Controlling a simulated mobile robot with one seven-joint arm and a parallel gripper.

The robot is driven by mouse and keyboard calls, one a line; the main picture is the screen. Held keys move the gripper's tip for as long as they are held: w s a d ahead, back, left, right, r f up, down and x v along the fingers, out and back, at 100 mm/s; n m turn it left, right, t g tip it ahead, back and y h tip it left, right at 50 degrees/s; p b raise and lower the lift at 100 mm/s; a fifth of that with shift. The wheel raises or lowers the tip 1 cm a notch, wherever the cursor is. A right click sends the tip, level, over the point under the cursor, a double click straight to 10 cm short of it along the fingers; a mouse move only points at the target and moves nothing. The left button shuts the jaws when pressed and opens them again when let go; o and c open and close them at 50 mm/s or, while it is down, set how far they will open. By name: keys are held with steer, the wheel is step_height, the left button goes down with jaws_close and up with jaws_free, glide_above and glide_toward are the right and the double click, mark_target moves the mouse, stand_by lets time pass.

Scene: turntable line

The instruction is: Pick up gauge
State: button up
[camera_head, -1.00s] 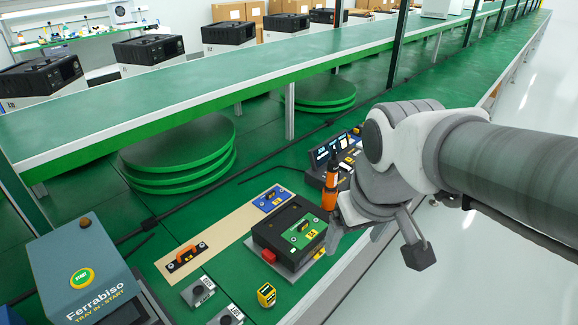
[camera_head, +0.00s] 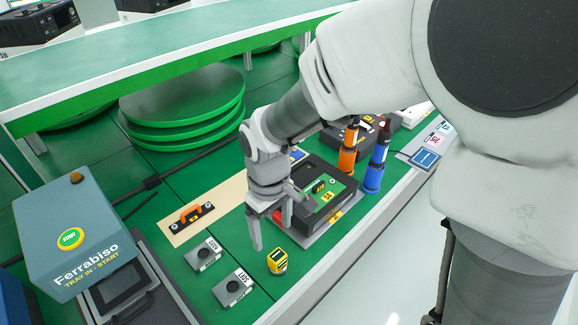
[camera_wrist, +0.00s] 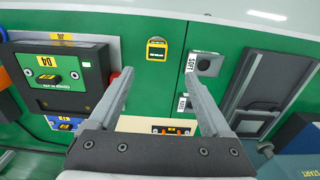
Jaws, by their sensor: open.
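The gauge, which I take to be the small yellow and black device (camera_head: 277,261), stands on the green table near its front edge. It also shows in the wrist view (camera_wrist: 156,48), at the upper middle, beyond the fingertips and between their lines. My gripper (camera_head: 271,230) is open and empty, with its fingers pointing down. In the head view it is just behind and slightly left of the gauge, apart from it. In the wrist view the two fingers (camera_wrist: 159,72) reach up from below. Nothing hides the gauge.
Two grey blocks with dark round holes (camera_head: 203,253) (camera_head: 233,288) lie left of the gauge. A black box with a green top (camera_head: 315,207) stands to its right, with a red button. Orange (camera_head: 347,155) and blue (camera_head: 375,168) bottle-like tools stand farther right. A blue Ferrabiso start box (camera_head: 75,230) is left.

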mark_target(277, 255)
step_height(277, 255, down, 6)
steer(key=shift+b, duration=0.5)
steer(key=f, duration=0.1)
steer(key=f+b, duration=0.1)
steer(key=f, duration=0.3)
steer(key=shift+w+d+f, duration=0.1)
steer(key=shift+w+d, duration=0.05)
steer(key=shift+d, duration=0.15)
jaws_close()
